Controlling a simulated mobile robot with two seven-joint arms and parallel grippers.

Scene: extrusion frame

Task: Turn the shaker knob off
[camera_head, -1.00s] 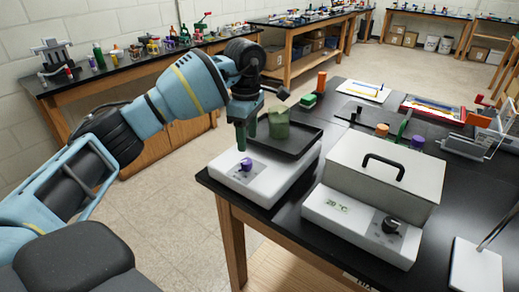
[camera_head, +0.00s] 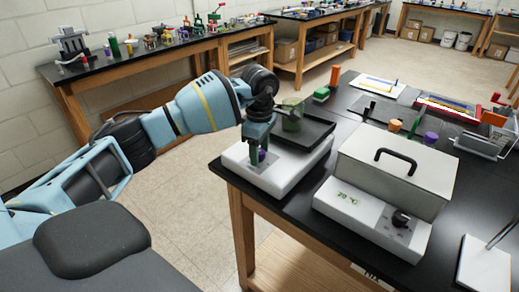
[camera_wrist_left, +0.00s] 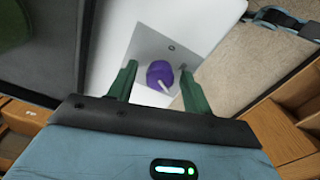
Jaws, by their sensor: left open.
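The shaker (camera_head: 272,179) is a white box with a black tray (camera_head: 303,135) on top, at the near left corner of the black table. A green, see-through vessel (camera_head: 292,118) stands on the tray. The purple shaker knob (camera_head: 262,155) sits on a grey panel at the shaker's front, partly hidden by my left gripper (camera_head: 259,158). In the left wrist view the knob (camera_wrist_left: 160,74) shows a white pointer mark, slanting to the lower right. My left gripper (camera_wrist_left: 157,88) is open, its green fingers on either side of the knob with gaps. My right gripper is not in view.
A white box with a black handle (camera_head: 395,156), a 29 °C display and a black knob (camera_head: 400,218) stands right of the shaker. A white stand base (camera_head: 484,266) is at the right. Bottles and a red tray (camera_head: 452,108) lie behind.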

